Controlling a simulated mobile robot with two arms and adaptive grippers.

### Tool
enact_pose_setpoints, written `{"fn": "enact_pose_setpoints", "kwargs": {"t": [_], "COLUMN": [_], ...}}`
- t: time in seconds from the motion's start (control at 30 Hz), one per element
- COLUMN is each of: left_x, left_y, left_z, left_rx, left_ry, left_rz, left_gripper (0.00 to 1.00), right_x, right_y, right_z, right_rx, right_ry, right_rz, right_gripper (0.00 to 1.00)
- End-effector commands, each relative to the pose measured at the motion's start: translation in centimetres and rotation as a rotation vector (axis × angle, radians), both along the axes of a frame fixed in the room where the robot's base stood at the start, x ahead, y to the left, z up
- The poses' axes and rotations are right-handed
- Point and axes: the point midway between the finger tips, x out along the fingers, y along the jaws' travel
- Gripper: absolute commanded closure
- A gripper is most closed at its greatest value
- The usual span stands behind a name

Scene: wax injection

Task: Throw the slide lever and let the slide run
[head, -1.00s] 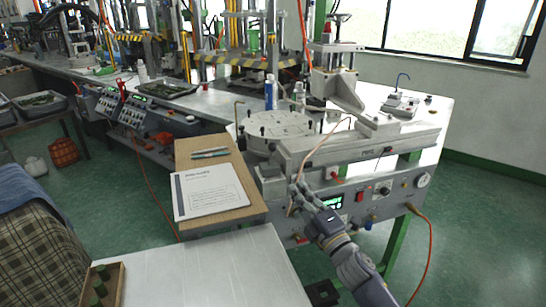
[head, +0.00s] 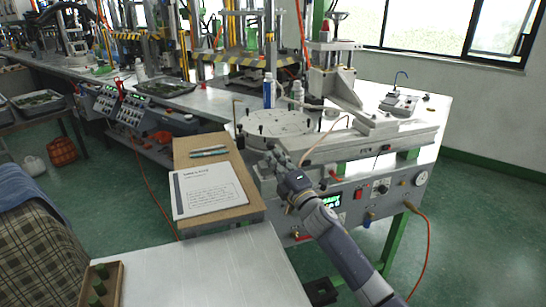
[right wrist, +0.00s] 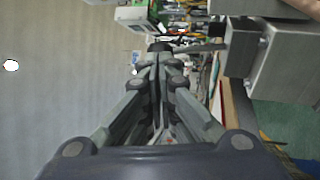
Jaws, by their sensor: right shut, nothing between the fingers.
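The slide (head: 370,143) is a long pale grey rail unit on top of the machine at the right of the head view. It has a carriage with an angled bracket (head: 345,92). My right gripper (head: 274,153) is shut and empty at the slide's left end, beside the round plate. In the right wrist view its closed fingers (right wrist: 158,62) point at a dark knob (right wrist: 160,46) on a thin rod (right wrist: 202,48) that runs to a grey block; this looks like the slide lever. I cannot tell whether the fingers touch it. In the head view the gripper hides that spot. My left gripper is out of view.
A round plate (head: 278,124) sits behind the gripper. A board (head: 250,206) with a paper sheet (head: 208,189) and pens lies to the left. The control panel (head: 372,192) is below the slide, with an orange hose hanging at right.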

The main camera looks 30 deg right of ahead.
Motion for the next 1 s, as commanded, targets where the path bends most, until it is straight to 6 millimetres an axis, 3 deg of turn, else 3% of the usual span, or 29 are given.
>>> {"fn": "enact_pose_setpoints", "kwargs": {"t": [0.2, 0.6, 1.0], "left_x": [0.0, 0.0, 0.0], "left_y": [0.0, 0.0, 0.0], "left_z": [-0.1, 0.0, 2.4], "left_rx": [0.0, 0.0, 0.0], "left_ry": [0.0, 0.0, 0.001], "left_rz": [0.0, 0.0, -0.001], "left_gripper": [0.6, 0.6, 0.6], "right_x": [1.2, 1.2, 1.6], "right_y": [-0.1, -0.1, -0.1], "right_z": [0.3, 0.4, 0.9], "right_rx": [0.0, 0.0, 0.011], "right_ry": [0.0, 0.002, 0.047], "right_rz": [0.0, 0.0, 0.0], "right_gripper": [1.0, 1.0, 1.0]}}
